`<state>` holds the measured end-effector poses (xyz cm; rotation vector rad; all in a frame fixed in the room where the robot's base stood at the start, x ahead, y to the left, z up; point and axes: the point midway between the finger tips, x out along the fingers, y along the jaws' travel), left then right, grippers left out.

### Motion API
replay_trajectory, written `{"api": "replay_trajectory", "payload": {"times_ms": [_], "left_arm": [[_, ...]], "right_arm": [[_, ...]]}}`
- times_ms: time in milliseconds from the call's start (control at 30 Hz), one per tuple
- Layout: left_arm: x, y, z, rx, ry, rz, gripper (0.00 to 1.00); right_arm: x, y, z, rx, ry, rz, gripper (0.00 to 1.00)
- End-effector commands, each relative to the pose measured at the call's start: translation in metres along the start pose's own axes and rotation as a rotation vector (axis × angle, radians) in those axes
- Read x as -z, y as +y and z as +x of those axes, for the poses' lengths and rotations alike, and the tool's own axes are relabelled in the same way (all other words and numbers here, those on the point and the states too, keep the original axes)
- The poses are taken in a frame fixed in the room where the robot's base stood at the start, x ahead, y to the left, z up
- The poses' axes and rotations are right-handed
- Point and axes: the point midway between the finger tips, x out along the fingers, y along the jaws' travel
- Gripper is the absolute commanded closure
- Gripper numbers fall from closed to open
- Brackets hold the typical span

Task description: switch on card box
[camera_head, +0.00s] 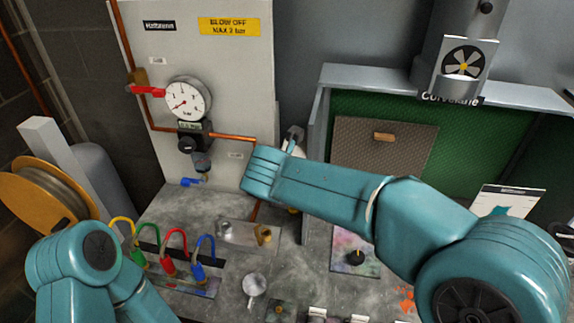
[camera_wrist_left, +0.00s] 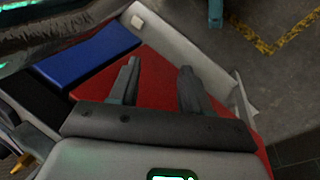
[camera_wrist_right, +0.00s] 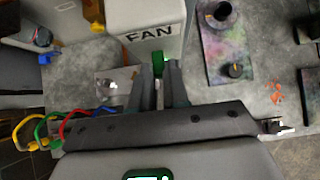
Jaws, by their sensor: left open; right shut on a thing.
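A pale box (camera_wrist_right: 146,28) lettered FAN stands at the top of the right wrist view. A small green part (camera_wrist_right: 158,63) shows at its lower edge. My right gripper (camera_wrist_right: 161,72) has its fingertips close together on this green part. In the head view my right arm reaches left across the bench and hides most of the box. A white card (camera_head: 465,66) with a fan symbol is on the grey duct at upper right. My left gripper (camera_wrist_left: 158,72) is open and empty over a red surface (camera_wrist_left: 155,84), away from the bench.
A gauge (camera_head: 187,100) and red-handled valve (camera_head: 148,90) are on the back panel. Coloured padlocks (camera_head: 172,262) stand at the bench's left. A small cup (camera_head: 255,287) is at the front, and a paint-stained plate (camera_head: 352,243) is right of centre.

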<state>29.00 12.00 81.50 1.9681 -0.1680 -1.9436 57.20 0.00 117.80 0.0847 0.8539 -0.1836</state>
Motion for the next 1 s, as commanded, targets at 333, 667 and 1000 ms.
{"api": "replay_trajectory", "payload": {"times_ms": [333,667,1000], "left_arm": [[-0.001,0.008,-0.021,0.0,-0.001,0.0,0.52],[-0.001,0.008,-0.022,0.0,0.0,0.0,0.52],[-0.001,0.008,-0.022,0.0,0.0,0.0,0.52]], "right_arm": [[-0.005,0.0,-0.001,0.001,0.121,0.001,1.0],[-0.004,0.0,0.0,0.002,0.14,-0.001,1.0],[-0.004,0.0,0.0,0.002,0.139,-0.001,0.6]]}}
